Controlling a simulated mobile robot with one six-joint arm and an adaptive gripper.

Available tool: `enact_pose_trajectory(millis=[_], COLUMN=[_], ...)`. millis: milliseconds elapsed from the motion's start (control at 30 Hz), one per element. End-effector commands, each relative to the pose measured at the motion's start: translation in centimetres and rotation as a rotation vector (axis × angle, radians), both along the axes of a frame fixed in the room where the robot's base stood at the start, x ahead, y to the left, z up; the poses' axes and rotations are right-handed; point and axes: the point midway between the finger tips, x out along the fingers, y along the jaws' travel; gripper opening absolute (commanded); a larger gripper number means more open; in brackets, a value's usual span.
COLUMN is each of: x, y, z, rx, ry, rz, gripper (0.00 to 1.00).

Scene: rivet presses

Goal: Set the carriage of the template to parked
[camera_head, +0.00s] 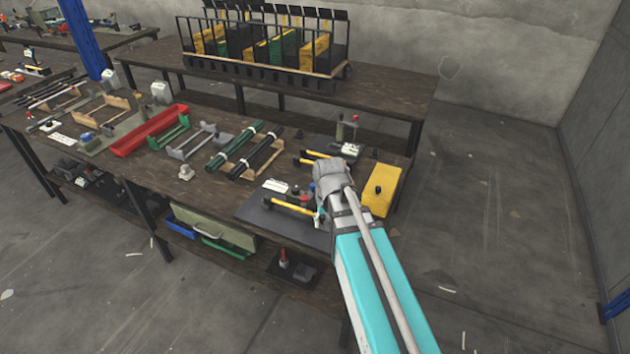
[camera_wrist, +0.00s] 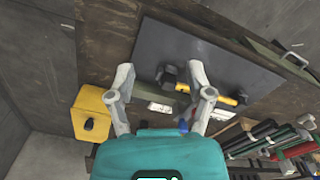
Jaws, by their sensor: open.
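A dark grey flat plate (camera_head: 258,218) lies at the front edge of the long workbench; it also shows in the wrist view (camera_wrist: 205,50). On it is a yellow bar with dark ends (camera_head: 291,207), which appears in the wrist view (camera_wrist: 221,97) beside a black block (camera_wrist: 168,74). I cannot tell for sure which part is the template's carriage. My gripper (camera_wrist: 161,82) is open and empty, its two fingers apart in front of the plate. In the head view my arm hides part of this area.
A yellow box with a black knob (camera_head: 381,190) stands at the bench's right end. A white label card (camera_head: 276,186) and small knobs lie near the plate. Dark green rods (camera_head: 236,145) and a red tray (camera_head: 150,130) are farther left.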

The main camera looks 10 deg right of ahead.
Motion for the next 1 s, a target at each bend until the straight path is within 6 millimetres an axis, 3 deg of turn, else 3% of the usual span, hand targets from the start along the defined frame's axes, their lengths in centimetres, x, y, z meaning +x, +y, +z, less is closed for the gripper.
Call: enact_pose_trajectory(millis=[33,300,500,700,1000], x=[2.7,13.1,19.4,22.4,22.8], y=[0.0,-0.1,-0.1,-0.2,-0.2], z=[1.3,5.2,7.3,8.2,8.3], rx=[0.0,0.0,0.0,0.0,0.0], ry=[0.0,0.0,0.0,0.0,0.0], rz=[-0.046,-0.36,-0.563,-0.676,-0.703], gripper=[0.67,0.67,0.67,0.67,0.67])
